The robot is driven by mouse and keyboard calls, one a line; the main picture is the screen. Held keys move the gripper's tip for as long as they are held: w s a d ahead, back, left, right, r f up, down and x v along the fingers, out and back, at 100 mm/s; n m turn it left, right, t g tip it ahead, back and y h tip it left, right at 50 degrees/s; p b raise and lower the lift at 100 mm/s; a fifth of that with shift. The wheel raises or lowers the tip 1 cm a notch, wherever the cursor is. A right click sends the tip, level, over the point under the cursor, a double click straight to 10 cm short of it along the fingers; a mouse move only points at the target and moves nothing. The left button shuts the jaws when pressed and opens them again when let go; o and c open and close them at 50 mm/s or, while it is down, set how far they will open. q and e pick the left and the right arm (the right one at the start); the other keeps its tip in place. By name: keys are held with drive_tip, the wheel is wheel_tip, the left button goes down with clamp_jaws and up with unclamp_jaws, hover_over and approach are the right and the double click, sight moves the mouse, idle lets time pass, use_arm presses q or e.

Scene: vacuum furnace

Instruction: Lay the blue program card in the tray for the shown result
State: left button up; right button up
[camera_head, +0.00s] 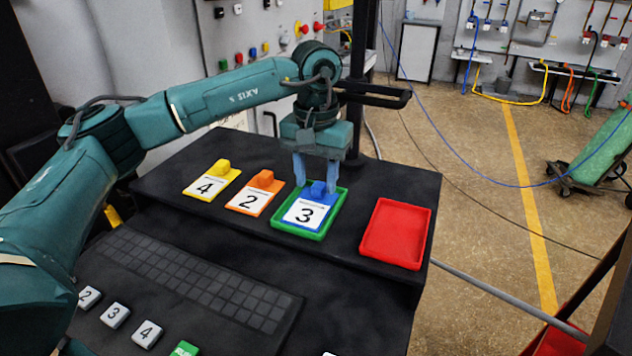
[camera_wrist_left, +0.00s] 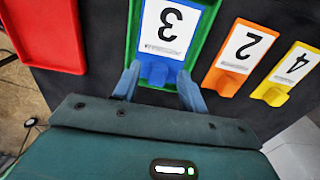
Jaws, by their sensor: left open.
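The blue program card (camera_head: 306,212), marked 3 and with a blue knob (camera_head: 318,189), lies in the green tray (camera_head: 277,226). The card also shows in the left wrist view (camera_wrist_left: 182,22), inside the green tray (camera_wrist_left: 133,40). My left gripper (camera_head: 315,190) is open, pointing down, with its fingers on either side of the knob. In the left wrist view the fingers (camera_wrist_left: 158,88) stand apart around the knob's near edge. The red tray (camera_head: 396,234) to the right is empty. My right gripper is not in view.
An orange card marked 2 (camera_head: 255,201) and a yellow card marked 4 (camera_head: 211,186) lie left of the green tray on the black shelf. A keyboard (camera_head: 190,277) and number buttons (camera_head: 115,315) are on the lower front surface. A black post (camera_head: 361,70) stands behind the shelf.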

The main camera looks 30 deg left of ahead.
sight(316, 188)
use_arm(q)
wheel_tip(316, 188, up, 11)
drive_tip(key=shift+f+b, duration=0.2)
drive_tip(key=shift+b, duration=0.2)
drive_tip(key=shift+s+f, duration=0.1)
